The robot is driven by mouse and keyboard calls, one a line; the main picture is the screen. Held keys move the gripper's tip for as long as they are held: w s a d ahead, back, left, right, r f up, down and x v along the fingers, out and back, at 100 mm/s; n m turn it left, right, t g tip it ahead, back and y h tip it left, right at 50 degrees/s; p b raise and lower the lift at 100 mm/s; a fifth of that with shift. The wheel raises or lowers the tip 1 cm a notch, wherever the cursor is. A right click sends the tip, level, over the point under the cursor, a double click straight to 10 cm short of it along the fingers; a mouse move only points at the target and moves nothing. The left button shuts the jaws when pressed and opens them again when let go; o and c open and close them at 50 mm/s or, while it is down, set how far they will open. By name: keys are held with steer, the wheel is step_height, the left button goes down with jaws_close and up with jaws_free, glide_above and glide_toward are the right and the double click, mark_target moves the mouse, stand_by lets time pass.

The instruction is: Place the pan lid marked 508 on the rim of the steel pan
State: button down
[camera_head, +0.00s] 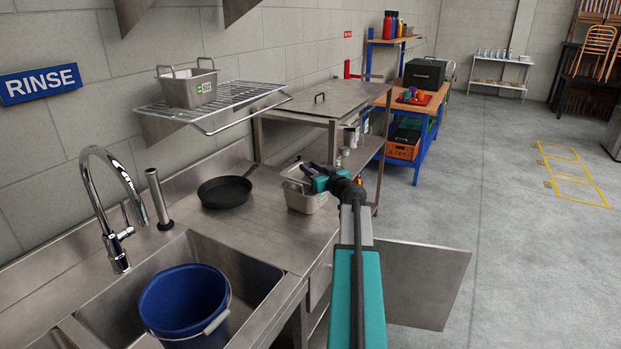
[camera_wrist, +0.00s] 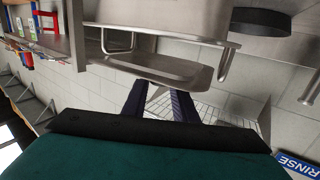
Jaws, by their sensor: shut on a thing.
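The steel pan (camera_head: 307,201) stands on the steel counter, with its wire handles showing in the wrist view, where its wall (camera_wrist: 160,14) fills the top middle. My gripper (camera_head: 318,177) is over this pan and shut on a flat steel lid (camera_wrist: 155,68) with rounded corners. In the wrist view the fingers (camera_wrist: 160,98) reach to the lid's face; the grip itself is hidden. The lid lies close over the pan, but I cannot tell whether it touches the rim or sits square. No 508 mark is readable on it.
A black frying pan (camera_head: 225,191) lies left of the steel pan. A sink with a blue bucket (camera_head: 185,304) is nearer. A steel-topped unit (camera_head: 318,95) stands behind; bare counter (camera_head: 265,230) lies in front.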

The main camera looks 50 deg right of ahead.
steer(key=shift+f, duration=1.75)
steer(key=c, duration=1.4)
jaws_free()
steer(key=shift+f, duration=0.1)
steer(key=shift+c, duration=0.2)
steer(key=b+v, duration=0.1)
steer(key=v, duration=1.1)
